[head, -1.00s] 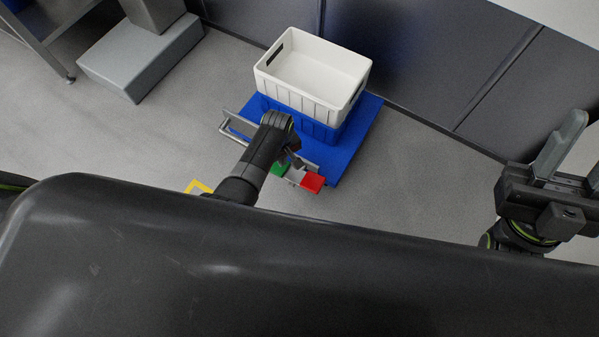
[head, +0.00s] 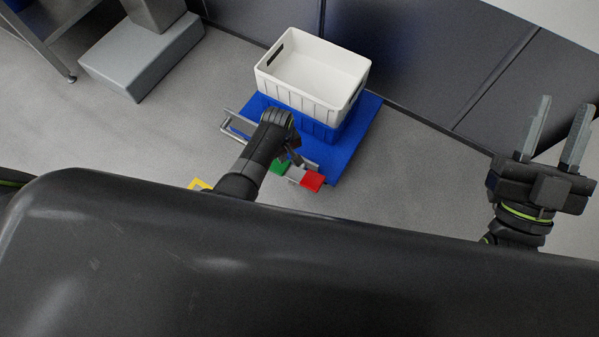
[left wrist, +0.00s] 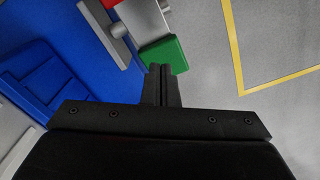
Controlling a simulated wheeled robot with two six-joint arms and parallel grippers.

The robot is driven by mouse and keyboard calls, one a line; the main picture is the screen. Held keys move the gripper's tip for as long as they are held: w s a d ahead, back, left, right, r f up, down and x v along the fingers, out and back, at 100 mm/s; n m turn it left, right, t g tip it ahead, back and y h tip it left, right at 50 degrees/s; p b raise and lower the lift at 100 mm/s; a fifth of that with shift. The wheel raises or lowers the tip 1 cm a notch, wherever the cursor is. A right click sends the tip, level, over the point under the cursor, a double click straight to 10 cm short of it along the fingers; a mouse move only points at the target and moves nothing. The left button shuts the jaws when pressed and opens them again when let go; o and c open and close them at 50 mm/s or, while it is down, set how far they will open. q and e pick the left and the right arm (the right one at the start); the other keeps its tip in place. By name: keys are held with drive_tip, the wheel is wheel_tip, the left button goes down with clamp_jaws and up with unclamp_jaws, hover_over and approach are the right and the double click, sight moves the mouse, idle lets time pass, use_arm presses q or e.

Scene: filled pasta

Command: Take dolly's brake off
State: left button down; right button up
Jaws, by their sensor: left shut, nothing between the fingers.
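The blue dolly (head: 362,140) stands on the floor. A green pedal (head: 280,167) and a red pedal (head: 312,180) sit side by side on its near edge. My left gripper (head: 297,160) points down over the pedals and hides part of the green one. In the left wrist view its closed, empty fingers (left wrist: 161,84) are right by the green pedal (left wrist: 166,53); I cannot tell whether they touch it. The red pedal shows only at the top edge there. My right gripper (head: 556,134) is open and empty, far to the right of the dolly.
A white crate (head: 308,91) sits on a blue crate on the dolly. A metal handle (head: 232,125) is at its left side. Yellow floor marking (left wrist: 236,48) lies nearby. Dark panels stand behind; a grey block (head: 140,60) is at upper left. Floor left of the dolly is clear.

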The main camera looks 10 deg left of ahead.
use_arm(q)
drive_tip(key=shift+r+p, duration=0.3)
drive_tip(key=shift+r, duration=0.2)
drive_tip(key=shift+r+p, duration=0.25)
drive_tip(key=shift+p, duration=0.3)
drive_tip(key=shift+r, duration=0.2)
use_arm(e)
drive_tip(key=shift+w+d+f+m+g+h, duration=0.8)
drive_tip(key=shift+w+f+m+g, duration=0.6)
drive_tip(key=shift+f+g, duration=4.1)
use_arm(q)
drive_tip(key=shift+r+p, duration=0.25)
drive_tip(key=shift+p, duration=0.25)
drive_tip(key=shift+r+p, duration=0.6)
drive_tip(key=shift+p, duration=0.1)
use_arm(e)
drive_tip(key=s+a+f+g+y, duration=0.2)
drive_tip(key=s+f+g, duration=0.4)
drive_tip(key=f, duration=0.7)
drive_tip(key=shift+s+f, duration=0.35)
drive_tip(key=shift+s, duration=0.3)
